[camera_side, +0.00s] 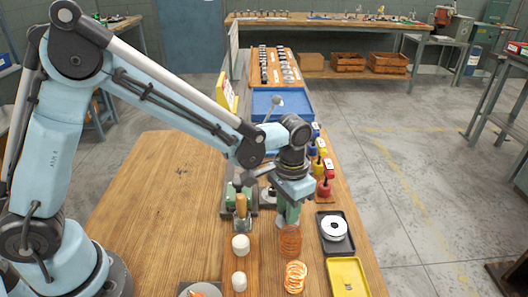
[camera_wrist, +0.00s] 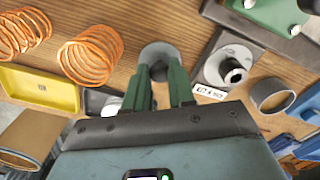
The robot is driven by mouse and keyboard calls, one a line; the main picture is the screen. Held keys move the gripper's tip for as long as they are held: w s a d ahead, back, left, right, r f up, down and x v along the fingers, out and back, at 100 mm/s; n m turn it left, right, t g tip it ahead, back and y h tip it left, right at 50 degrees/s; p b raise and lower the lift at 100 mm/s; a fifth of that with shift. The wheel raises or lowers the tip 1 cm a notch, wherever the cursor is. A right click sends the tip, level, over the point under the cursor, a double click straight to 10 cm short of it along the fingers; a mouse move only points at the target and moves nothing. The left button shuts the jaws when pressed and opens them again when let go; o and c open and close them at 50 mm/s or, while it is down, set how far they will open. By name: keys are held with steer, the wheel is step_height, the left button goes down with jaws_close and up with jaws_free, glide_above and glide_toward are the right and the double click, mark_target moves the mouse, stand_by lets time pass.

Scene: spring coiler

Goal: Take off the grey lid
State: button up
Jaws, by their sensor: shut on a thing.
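The grey lid (camera_wrist: 158,52) is a round grey disc with a darker knob, seen between my fingertips in the wrist view. My gripper (camera_wrist: 160,82) is shut on it, with a green finger on each side of the knob. In the side view my gripper (camera_side: 287,218) points down over the bench, and the grey lid (camera_side: 281,222) is mostly hidden by the fingers. I cannot tell how high it is above the bench. A grey open-topped ring or cup (camera_wrist: 272,95) stands to the right in the wrist view, apart from the lid.
Orange coil springs (camera_side: 295,277) stand in front of my gripper. A dark tray with a white spool (camera_side: 335,228) and a yellow tray (camera_side: 347,278) lie to the right.

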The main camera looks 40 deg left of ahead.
steer(key=o, duration=1.2)
steer(key=shift+r, duration=4)
